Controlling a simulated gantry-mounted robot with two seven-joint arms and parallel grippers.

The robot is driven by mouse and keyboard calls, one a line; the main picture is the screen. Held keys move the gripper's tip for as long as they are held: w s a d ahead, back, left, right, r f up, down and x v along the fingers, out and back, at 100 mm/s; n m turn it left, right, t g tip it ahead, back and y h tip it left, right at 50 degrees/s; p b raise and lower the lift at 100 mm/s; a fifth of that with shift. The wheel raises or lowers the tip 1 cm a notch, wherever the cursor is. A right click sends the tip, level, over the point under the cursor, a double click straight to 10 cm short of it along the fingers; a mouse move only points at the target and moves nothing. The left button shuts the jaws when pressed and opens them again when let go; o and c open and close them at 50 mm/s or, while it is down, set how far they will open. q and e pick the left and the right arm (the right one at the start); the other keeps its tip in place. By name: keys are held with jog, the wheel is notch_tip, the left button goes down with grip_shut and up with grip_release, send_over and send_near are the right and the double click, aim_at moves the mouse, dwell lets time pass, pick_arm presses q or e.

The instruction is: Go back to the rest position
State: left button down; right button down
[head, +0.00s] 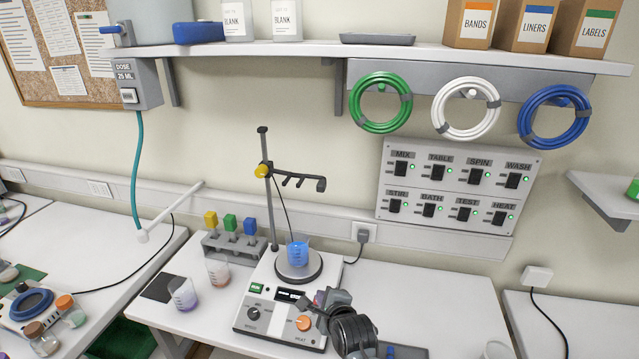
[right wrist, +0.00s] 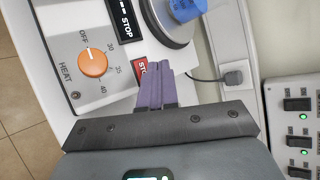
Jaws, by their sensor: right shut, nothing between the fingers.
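My right gripper (head: 318,301) is at the right side of the hotplate stirrer (head: 262,300), close to its orange HEAT knob (head: 304,323). In the right wrist view its purple fingers (right wrist: 168,82) are together with nothing between them, beside the panel and its red stop label. The HEAT knob (right wrist: 93,63) shows to the left of the fingers, apart from them. A beaker of blue liquid (head: 298,256) stands on the round plate, and its blue part (right wrist: 186,9) shows at the top of the wrist view. My left gripper is not in view.
A stand with a clamp arm (head: 296,180) rises behind the stirrer. A switch panel (head: 455,215) is on the wall.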

jog(key=s+d+f+n, duration=0.1)
jog(key=s+d+f, duration=0.1)
jog(key=s, duration=0.1)
jog(key=s+d+f+n+g, duration=0.1)
jog(key=s+d+f+n, duration=0.1)
jog(key=s+f, duration=0.1)
jog(key=s+d+f+n+g+h, duration=0.1)
jog(key=s+d+f, duration=0.1)
jog(key=s+d, duration=0.1)
jog(key=shift+s+d+f+n, duration=0.1)
jog(key=shift+f+n, duration=0.2)
jog(key=shift+n, duration=0.1)
jog(key=s+d+f+n+g+h, duration=0.1)
jog(key=s+d+n, duration=0.3)
jog(key=s, duration=0.7)
jog(key=s+d+n+g+h+p, duration=0.1)
jog(key=s+d+n+g, duration=0.2)
jog(key=s, duration=0.8)
jog(key=s+d+f+n+g, duration=0.1)
jog(key=s+d+n, duration=0.5)
jog(key=s+n, duration=0.3)
jog(key=shift+s+d+f+n+g+h+p, duration=0.3)
jog(key=shift+s+f+n+g+h+p, duration=0.1)
jog(key=shift+s, duration=0.55)
